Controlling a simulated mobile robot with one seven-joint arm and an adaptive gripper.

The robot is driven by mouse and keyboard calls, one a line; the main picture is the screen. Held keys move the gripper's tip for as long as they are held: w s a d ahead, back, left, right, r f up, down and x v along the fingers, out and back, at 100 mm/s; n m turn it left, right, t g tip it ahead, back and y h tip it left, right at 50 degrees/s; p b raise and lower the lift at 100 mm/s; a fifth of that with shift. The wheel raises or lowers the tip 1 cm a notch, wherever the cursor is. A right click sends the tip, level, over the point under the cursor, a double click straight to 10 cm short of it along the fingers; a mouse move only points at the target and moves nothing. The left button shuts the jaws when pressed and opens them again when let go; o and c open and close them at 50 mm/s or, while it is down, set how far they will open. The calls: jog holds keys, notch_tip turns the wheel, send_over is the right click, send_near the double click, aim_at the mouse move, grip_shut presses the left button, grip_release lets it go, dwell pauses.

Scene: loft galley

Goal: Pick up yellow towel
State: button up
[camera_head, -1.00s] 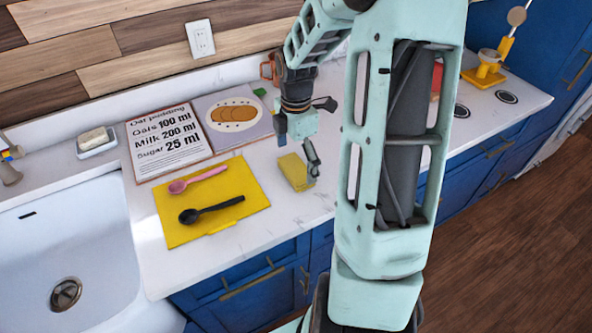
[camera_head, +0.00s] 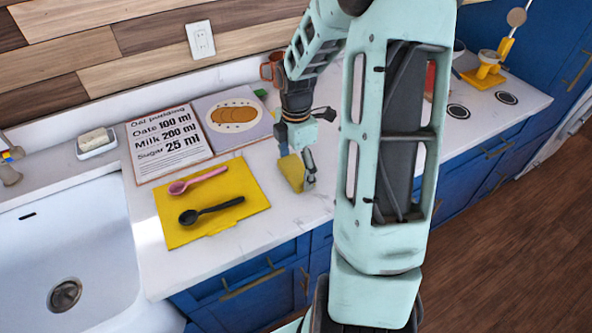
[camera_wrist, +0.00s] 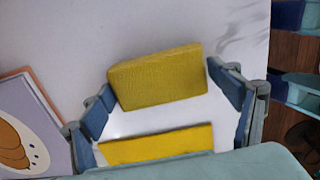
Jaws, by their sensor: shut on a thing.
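The yellow towel (camera_head: 292,172) is a small folded block at my gripper (camera_head: 297,164), on the counter right of the yellow mat. In the wrist view the towel (camera_wrist: 157,77) lies between the two blue-grey fingers of my gripper (camera_wrist: 160,82), which is shut on it. A dark finger covers its right end in the head view. It looks tilted; whether it still touches the counter I cannot tell. A second yellow strip (camera_wrist: 155,143) shows lower in the wrist view; I cannot tell whether it is part of the towel.
A yellow mat (camera_head: 240,172) with a pink spoon (camera_head: 198,181) and a black spoon (camera_head: 211,210) lies to the left. An open recipe book (camera_head: 168,143) lies behind it. A reddish mug (camera_head: 271,71) stands at the back. The sink (camera_head: 65,240) is at far left.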

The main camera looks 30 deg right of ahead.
aim_at(295, 170)
jog(key=shift+r, duration=0.15)
jog(key=shift+r+p, duration=0.6)
jog(key=shift+p, duration=0.05)
jog(key=r+p, duration=0.3)
jog(key=shift+s+a+r, duration=0.1)
jog(key=shift+s+a, duration=0.15)
jog(key=s+a+r+p, duration=0.2)
jog(key=s+a+r, duration=0.6)
jog(key=s+a, duration=0.1)
jog(key=shift+s+r, duration=0.15)
jog(key=shift+s, duration=0.2)
